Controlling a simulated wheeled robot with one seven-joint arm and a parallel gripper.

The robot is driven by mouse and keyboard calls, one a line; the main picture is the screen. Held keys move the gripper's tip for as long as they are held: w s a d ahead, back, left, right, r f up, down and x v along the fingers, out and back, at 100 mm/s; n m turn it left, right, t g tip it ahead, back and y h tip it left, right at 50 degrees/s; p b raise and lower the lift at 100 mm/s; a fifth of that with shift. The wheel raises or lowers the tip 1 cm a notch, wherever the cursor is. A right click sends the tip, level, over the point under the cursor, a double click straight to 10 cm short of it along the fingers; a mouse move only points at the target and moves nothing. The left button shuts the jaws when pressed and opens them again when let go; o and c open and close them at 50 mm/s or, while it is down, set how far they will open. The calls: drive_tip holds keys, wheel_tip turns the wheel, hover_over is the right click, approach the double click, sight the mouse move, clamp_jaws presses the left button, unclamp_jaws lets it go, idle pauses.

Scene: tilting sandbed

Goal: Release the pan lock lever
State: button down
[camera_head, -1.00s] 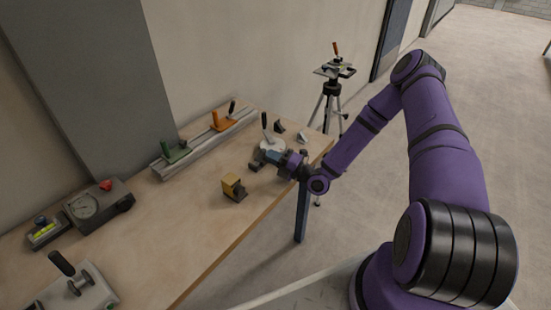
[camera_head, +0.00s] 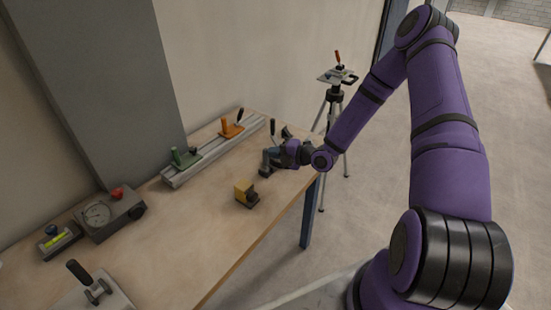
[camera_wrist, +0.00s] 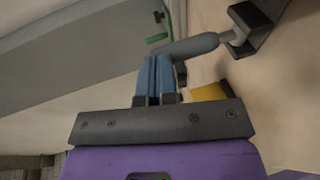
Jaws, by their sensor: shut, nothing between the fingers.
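My gripper (camera_head: 272,155) is at the far right end of the bench, beside an upright dark-handled lever (camera_head: 273,127). In the wrist view its blue fingers (camera_wrist: 155,72) are shut together and empty. A grey rounded handle (camera_wrist: 195,46) lies across just beyond the fingertips, very close to them; I cannot tell whether they touch. Its pale shaft runs into a dark bracket (camera_wrist: 262,25). No label shows which lever is the pan lock lever. The base under the upright lever is mostly hidden by my gripper.
A rail (camera_head: 208,154) with green (camera_head: 185,157) and orange (camera_head: 232,127) clamps lies along the wall. A gauge box (camera_head: 108,214) is at left. A tripod (camera_head: 336,97) stands behind the bench end.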

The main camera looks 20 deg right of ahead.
drive_tip(key=w+g, duration=0.1)
drive_tip(key=w+a+g+h, duration=0.2)
drive_tip(key=shift+r+m, duration=0.3)
drive_tip(key=shift+w+a+f, duration=0.1)
drive_tip(key=shift+w+a, duration=0.1)
drive_tip(key=shift+w, duration=0.3)
idle(0.3)
drive_tip(key=r+v, duration=0.1)
drive_tip(key=v, duration=1.3)
drive_tip(key=shift+w+a+r, duration=0.15)
drive_tip(key=shift+w+a, duration=0.05)
drive_tip(key=shift+w, duration=0.1)
